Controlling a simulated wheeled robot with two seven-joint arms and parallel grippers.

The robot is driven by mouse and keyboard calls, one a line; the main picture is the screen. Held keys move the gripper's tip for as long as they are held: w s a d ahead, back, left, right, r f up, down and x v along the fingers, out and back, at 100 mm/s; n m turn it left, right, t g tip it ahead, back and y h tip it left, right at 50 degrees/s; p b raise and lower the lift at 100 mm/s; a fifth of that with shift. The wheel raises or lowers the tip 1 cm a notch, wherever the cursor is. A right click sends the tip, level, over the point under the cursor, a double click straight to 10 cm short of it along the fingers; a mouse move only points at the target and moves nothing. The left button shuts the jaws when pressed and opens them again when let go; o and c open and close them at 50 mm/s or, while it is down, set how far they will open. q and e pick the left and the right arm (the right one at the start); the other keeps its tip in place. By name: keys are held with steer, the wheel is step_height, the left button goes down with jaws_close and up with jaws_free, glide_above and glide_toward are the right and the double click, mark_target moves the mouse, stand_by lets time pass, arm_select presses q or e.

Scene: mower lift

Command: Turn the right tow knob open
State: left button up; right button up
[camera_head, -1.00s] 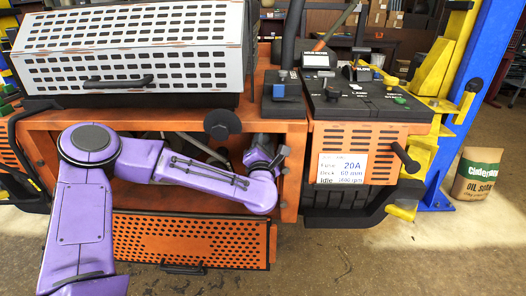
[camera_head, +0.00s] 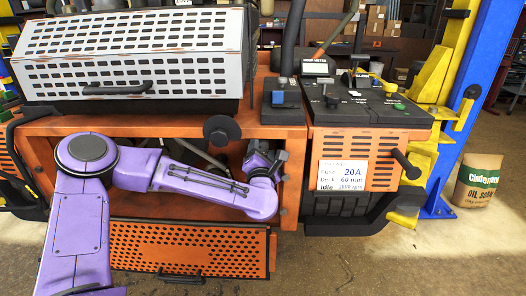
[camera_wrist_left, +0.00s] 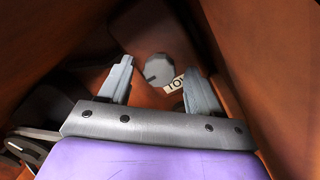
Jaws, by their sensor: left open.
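The tow knob (camera_wrist_left: 158,69) is a round grey knob with a dark notch on its left side, on an orange-brown panel inside the mower. A white label (camera_wrist_left: 174,85) with black letters, partly hidden by a finger, is beside it. My left gripper (camera_wrist_left: 158,65) is open, with one grey finger to each side of the knob in the wrist view. No contact shows, and I cannot tell the remaining distance. In the head view my left gripper (camera_head: 277,160) is inside the orange frame's opening and the knob is hidden. My right gripper is not in view.
Orange frame walls (camera_head: 292,185) close in around my left gripper. A black round knob (camera_head: 222,130) is on the frame above my forearm. A perforated orange panel (camera_head: 190,247) hangs below. The control console (camera_head: 365,108) and a yellow-blue post (camera_head: 460,110) stand to the right.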

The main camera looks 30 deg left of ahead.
arm_select(q)
steer(key=b+v, duration=0.2)
steer(key=v, duration=0.8)
steer(key=shift+s, duration=0.3)
steer(key=shift+d+f, duration=0.1)
